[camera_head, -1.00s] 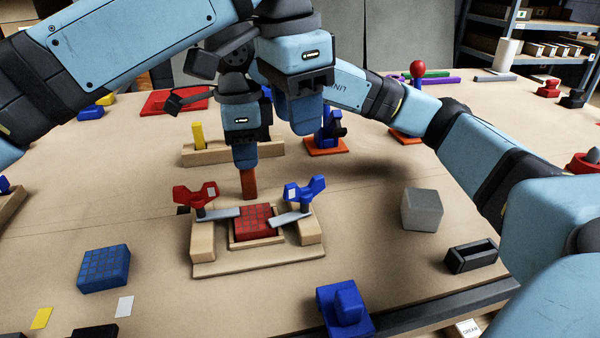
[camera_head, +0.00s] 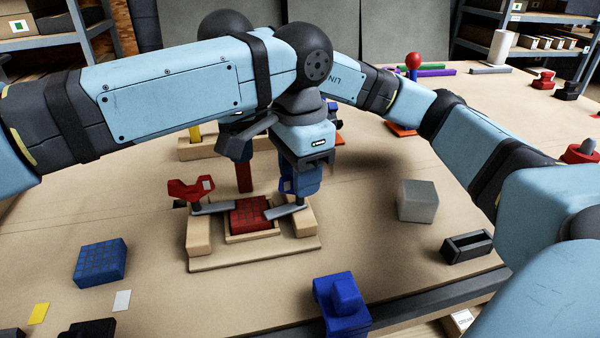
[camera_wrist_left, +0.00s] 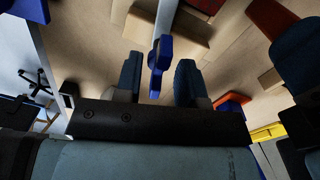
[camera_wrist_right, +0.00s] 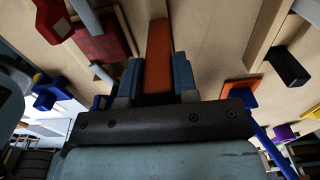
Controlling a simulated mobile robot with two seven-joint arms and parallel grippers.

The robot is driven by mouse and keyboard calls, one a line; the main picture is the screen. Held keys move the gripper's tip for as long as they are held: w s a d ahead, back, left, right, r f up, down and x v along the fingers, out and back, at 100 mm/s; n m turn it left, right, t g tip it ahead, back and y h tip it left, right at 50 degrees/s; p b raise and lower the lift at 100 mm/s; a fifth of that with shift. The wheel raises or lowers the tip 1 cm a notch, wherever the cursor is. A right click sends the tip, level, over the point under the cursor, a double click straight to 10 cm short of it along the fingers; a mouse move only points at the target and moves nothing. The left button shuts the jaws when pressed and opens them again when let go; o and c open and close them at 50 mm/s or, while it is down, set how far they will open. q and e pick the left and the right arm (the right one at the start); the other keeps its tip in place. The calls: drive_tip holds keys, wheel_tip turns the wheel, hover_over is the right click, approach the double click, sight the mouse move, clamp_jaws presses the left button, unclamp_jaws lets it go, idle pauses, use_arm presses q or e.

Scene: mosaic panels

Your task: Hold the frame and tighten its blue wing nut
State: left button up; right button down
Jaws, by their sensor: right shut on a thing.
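The wooden frame (camera_head: 205,266) stands on the table with a red tile (camera_head: 250,213) in its middle. A grey bar reaches over the tile from each side. The red wing nut (camera_head: 190,188) is on the left block. The blue wing nut (camera_wrist_left: 158,60) is on the right block, mostly hidden in the head view by my left gripper (camera_head: 298,190). In the left wrist view, the open left fingers stand either side of it with gaps. My right gripper (camera_wrist_right: 157,78) is shut on the orange-red post (camera_head: 244,178) at the frame's back.
A grey cube (camera_head: 417,201) and a black slotted block (camera_head: 467,247) lie to the right. A blue block (camera_head: 341,305) is at the front and a blue tile (camera_head: 100,263) at the left. A wooden rack (camera_head: 190,150) stands behind the frame. My left arm passes over my right gripper.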

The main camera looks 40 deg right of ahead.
use_arm(q)
drive_tip(key=shift+f, duration=0.2)
drive_tip(key=shift+c, duration=0.2)
clamp_jaws()
drive_tip(key=shift+m, duration=1.5)
drive_tip(key=shift+o, duration=0.2)
unclamp_jaws()
drive_tip(key=shift+r, duration=0.15)
wheel_tip(320, 180, up, 12)
